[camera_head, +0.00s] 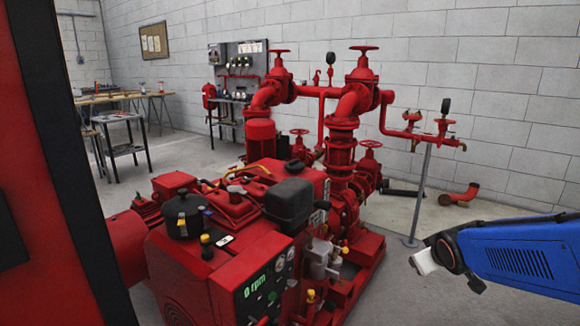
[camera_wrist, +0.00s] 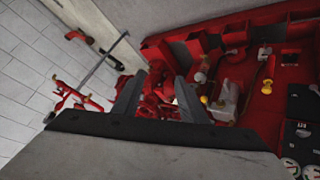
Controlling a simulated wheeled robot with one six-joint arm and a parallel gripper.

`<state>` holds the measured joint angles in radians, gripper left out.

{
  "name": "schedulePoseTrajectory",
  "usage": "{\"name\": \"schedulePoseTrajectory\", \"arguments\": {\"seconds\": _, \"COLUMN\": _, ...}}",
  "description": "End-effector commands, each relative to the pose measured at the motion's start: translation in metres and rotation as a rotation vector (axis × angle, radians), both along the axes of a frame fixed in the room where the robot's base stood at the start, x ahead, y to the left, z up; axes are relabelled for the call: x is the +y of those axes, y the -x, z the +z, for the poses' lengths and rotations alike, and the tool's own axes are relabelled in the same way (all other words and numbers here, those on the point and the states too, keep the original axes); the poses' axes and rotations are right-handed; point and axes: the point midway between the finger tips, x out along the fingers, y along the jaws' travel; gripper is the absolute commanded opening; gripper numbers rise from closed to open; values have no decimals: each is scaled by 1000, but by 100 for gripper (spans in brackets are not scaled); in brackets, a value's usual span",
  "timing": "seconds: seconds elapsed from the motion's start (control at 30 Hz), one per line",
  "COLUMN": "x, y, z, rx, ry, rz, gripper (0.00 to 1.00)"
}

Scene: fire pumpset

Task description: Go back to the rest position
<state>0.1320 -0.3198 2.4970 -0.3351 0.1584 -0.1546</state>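My gripper (camera_wrist: 158,92) shows in the wrist view as two dark fingers with a clear gap between them. It is open and nothing is visible between the fingertips except red pump parts beyond. In the head view my blue arm reaches in from the right edge, to the right of the red pumpset (camera_head: 230,265) and apart from it in the picture. The pumpset also shows in the wrist view (camera_wrist: 240,45), with small levers and yellow knobs. Its panel (camera_head: 265,293) reads 0 rpm.
Red pipes with handwheels (camera_head: 363,70) rise behind the engine. A thin grey stand (camera_head: 421,190) holds a pipe with a gauge at right. Workbenches (camera_head: 125,150) and a wall panel (camera_head: 240,65) stand at the back. A red-and-black upright surface (camera_head: 60,200) fills the left edge.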

Motion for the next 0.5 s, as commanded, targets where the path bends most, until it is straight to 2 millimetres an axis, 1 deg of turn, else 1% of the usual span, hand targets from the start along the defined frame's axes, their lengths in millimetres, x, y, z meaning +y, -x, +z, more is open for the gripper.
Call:
{"name": "schedulePoseTrajectory", "arguments": {"seconds": 0.03, "x": 4, "y": 15, "z": 6, "rx": 13, "ry": -17, "rz": -22, "gripper": 38}}
{"name": "schedulePoseTrajectory", "arguments": {"seconds": 0.17, "x": 13, "y": 55, "z": 13, "rx": 70, "ry": -75, "rz": -83, "gripper": 38}}
{"name": "schedulePoseTrajectory", "arguments": {"seconds": 0.2, "x": 16, "y": 68, "z": 14, "rx": 88, "ry": -92, "rz": -100, "gripper": 38}}
{"name": "schedulePoseTrajectory", "arguments": {"seconds": 0.37, "x": 32, "y": 122, "z": 19, "rx": 162, "ry": -170, "rz": -160, "gripper": 38}}
{"name": "schedulePoseTrajectory", "arguments": {"seconds": 0.5, "x": 48, "y": 170, "z": 20, "rx": 233, "ry": -240, "rz": -199, "gripper": 38}}
